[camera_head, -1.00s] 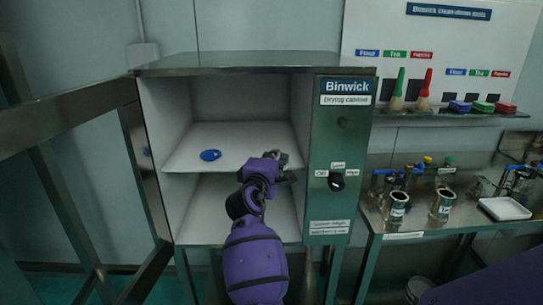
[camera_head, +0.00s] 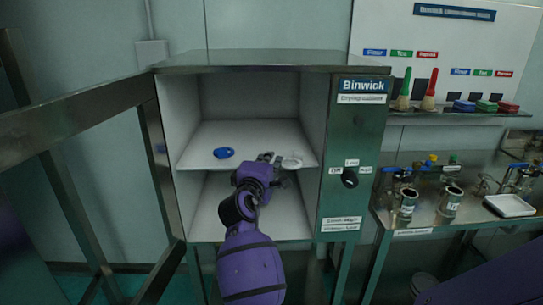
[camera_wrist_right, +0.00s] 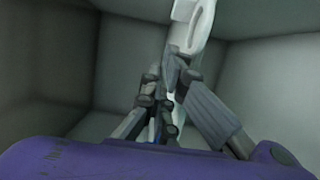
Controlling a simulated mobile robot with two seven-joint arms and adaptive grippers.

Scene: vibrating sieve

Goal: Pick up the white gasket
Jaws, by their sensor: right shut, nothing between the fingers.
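The white gasket (camera_head: 292,162) lies on the upper shelf of the drying cabinet, towards its right front. My right gripper (camera_head: 272,158) is at the gasket's left side in the head view, with its arm reaching in from below. In the right wrist view, a white curved piece that looks like the gasket (camera_wrist_right: 190,28) extends beyond and beside the fingertips (camera_wrist_right: 168,72). The fingers are shut with nothing held between them. Whether they touch the gasket is hard to tell. My left gripper is out of view.
A blue ring-like piece (camera_head: 224,153) lies left of my gripper on the shelf (camera_head: 205,160). The cabinet door (camera_head: 75,115) stands open at left; the control panel (camera_head: 352,150) bounds the right. A bench (camera_head: 405,225) with metal cups and a white tray (camera_head: 509,205) stands farther right.

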